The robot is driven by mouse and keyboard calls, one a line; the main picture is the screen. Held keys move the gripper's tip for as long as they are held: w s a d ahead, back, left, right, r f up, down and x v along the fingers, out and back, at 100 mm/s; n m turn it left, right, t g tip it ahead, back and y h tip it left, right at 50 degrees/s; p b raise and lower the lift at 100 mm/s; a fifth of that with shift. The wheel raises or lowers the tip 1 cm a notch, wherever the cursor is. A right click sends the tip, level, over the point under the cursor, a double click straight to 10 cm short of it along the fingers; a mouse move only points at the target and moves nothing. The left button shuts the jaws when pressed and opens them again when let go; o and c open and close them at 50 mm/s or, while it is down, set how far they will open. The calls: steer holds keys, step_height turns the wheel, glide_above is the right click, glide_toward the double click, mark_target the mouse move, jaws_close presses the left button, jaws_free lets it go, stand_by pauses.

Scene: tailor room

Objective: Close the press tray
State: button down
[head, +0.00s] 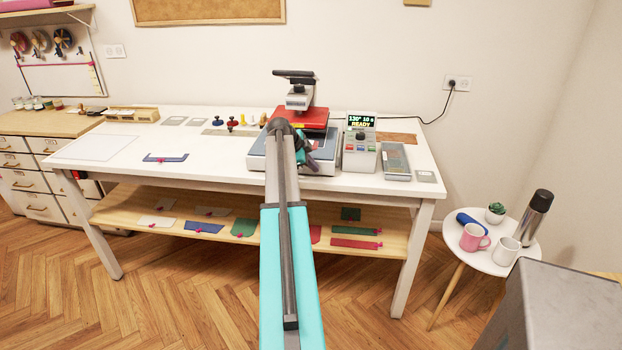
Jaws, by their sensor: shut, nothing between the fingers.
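The heat press (303,118) stands at the back of the white table, with a red upper part and a dark handle on top. My arm hides the middle of the tray. My gripper (314,164) is shut and empty at the tray's front right part, partly hidden by my arm. I cannot tell whether it touches the tray.
A control box (361,140) reading "READY" and a grey case (396,160) stand close to the press's right. Coloured stamps (231,123) stand to its left. A shelf (120,211) below holds flat pieces. A round side table (490,262) with mugs stands at right.

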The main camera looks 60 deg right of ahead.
mark_target(314, 155)
steer(key=d, duration=0.2)
steer(key=w+d+b, duration=0.1)
steer(key=d, duration=0.2)
steer(key=shift+w+d+b, duration=0.35)
steer(key=shift+w, duration=0.05)
steer(key=shift+d, duration=0.15)
steer(key=shift+r, duration=0.15)
steer(key=shift+a, duration=0.75)
steer(key=shift+s+a+f+b, duration=0.1)
steer(key=shift+s+a+b, duration=0.15)
steer(key=shift+a, duration=0.35)
steer(key=shift+s+a+f+b, duration=0.1)
steer(key=shift+s+a+b, duration=0.1)
steer(key=shift+a, duration=0.4)
steer(key=shift+s+a+r, duration=0.1)
steer(key=shift+a+r, duration=0.05)
steer(key=shift+a, duration=0.2)
steer(key=b+v, duration=0.1)
steer(key=v, duration=0.8)
steer(key=shift+r+b, duration=0.3)
steer(key=shift+b, duration=0.05)
